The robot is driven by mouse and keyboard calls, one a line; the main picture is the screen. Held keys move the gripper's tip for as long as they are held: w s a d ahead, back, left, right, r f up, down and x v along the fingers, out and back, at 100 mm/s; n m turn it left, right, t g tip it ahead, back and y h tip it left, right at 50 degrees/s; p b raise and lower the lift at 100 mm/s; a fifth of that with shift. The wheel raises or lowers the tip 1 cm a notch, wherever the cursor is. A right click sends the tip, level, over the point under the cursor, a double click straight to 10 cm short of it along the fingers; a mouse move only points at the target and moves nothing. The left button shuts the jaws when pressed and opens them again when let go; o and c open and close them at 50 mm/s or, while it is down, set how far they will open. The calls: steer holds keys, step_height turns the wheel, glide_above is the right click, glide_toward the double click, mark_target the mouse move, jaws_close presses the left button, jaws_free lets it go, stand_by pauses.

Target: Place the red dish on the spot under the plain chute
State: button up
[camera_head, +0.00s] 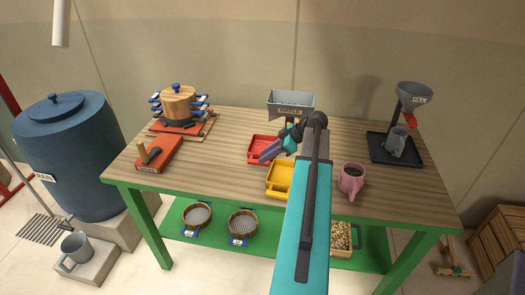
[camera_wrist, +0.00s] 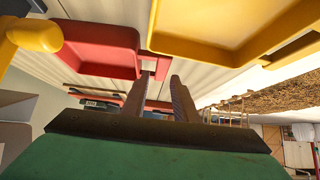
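The red dish (camera_head: 258,142) sits on the table left of centre, partly hidden by my gripper. It also shows in the wrist view (camera_wrist: 95,40), where a short red tab points towards my fingers. My gripper (camera_head: 265,156) is low over the dish's right side. In the wrist view my gripper (camera_wrist: 160,78) has its fingers apart, with the tab near the gap; I cannot tell whether they touch it. The grey riffle hopper (camera_head: 291,105) stands behind the dish. Its chutes and the spot under the plain one are not clear in the head view.
A yellow dish (camera_head: 279,178) stands just in front of the red one. A pink mug (camera_head: 351,180) is to the right, and a funnel stand (camera_head: 384,150) farther right. A red block with a hammer (camera_head: 156,155) lies left. The table's left-centre is clear.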

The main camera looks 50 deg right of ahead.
steer(key=shift+w, duration=0.1)
steer(key=shift+p+x, duration=1)
steer(key=shift+x, duration=0.2)
steer(key=shift+p+x, duration=0.45)
steer(key=shift+x, duration=0.9)
steer(key=shift+f, duration=0.1)
jaws_close()
